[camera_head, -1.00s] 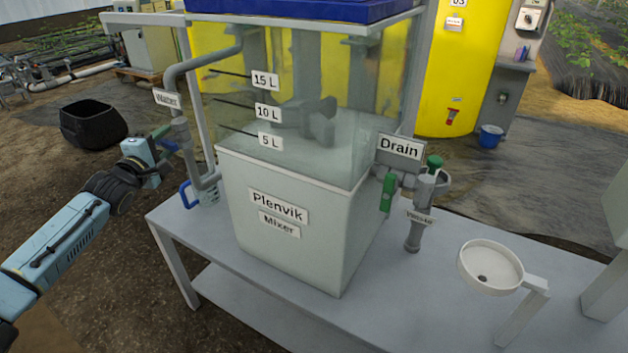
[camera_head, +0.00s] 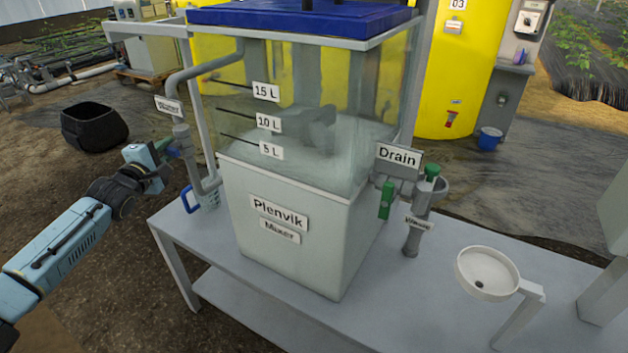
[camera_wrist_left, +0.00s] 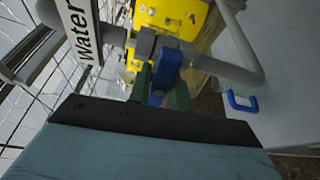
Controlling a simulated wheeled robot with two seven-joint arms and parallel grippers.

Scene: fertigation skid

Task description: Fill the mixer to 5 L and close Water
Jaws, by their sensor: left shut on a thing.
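The Plenvik mixer (camera_head: 290,245) is a clear tank on a pale base, with 15 L, 10 L and 5 L marks (camera_head: 271,150). Cloudy, churned water (camera_head: 310,150) stands low in the tank, around the 5 L mark; its exact level is hard to read. The grey Water pipe (camera_head: 181,140) runs down the tank's left side. My left gripper (camera_head: 170,150) is beside this pipe, below the Water sign (camera_head: 168,106). In the left wrist view its green fingers (camera_wrist_left: 160,88) are shut on the blue Water handle (camera_wrist_left: 165,72). My right gripper is out of view.
Right of the tank are the Drain sign (camera_head: 398,156), green valve handles (camera_head: 387,200) and a Waste pipe (camera_head: 412,238). A white bowl (camera_head: 487,272) sits on a stand at the table's right.

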